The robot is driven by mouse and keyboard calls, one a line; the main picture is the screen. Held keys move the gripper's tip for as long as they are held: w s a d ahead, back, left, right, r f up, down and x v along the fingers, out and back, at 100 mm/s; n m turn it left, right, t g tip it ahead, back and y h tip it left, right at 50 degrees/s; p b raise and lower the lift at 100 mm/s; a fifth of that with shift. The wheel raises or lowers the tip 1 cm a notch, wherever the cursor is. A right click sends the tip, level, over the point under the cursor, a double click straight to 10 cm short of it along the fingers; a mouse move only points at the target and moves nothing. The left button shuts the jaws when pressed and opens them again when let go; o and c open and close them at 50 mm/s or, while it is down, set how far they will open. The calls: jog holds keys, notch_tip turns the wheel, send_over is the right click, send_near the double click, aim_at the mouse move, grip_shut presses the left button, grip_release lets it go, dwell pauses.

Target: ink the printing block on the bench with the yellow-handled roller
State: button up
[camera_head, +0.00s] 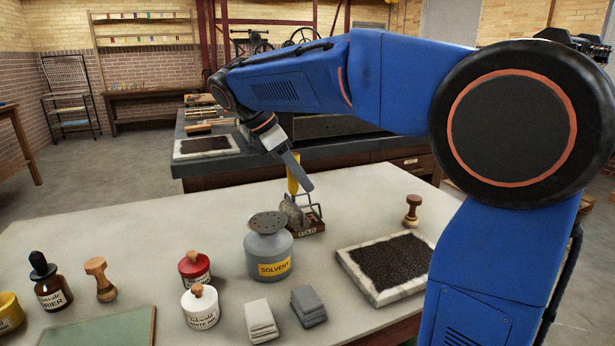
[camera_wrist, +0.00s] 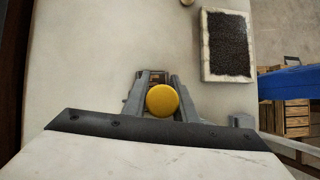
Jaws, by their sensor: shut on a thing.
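My gripper (camera_head: 302,182) points down over the table and is shut on the yellow handle of the roller (camera_head: 292,174). The roller stands upright, its lower end at a small wire stand with a wooden base (camera_head: 312,229); whether it rests there I cannot tell. In the wrist view the handle's round yellow end (camera_wrist: 163,100) sits between the fingers (camera_wrist: 157,82). A dark speckled slab in a pale frame (camera_head: 430,286), which looks like the printing block, lies to the right; it also shows at upper right in the wrist view (camera_wrist: 205,75).
A grey solvent can (camera_head: 268,247) stands close in front of the stand. Red (camera_head: 194,270) and white (camera_head: 200,306) ink jars, cloth stacks (camera_head: 260,320), a brown bottle (camera_head: 50,285) and a green plate (camera_head: 100,330) are nearer left. A wooden-knobbed tool (camera_head: 412,211) stands behind the slab.

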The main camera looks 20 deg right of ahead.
aim_at(296, 154)
jog(key=shift+a, duration=0.8)
jog(key=shift+d, duration=3.6)
jog(key=shift+a, duration=3.6)
jog(key=shift+r, duration=2.45)
jog(key=shift+d, duration=0.1)
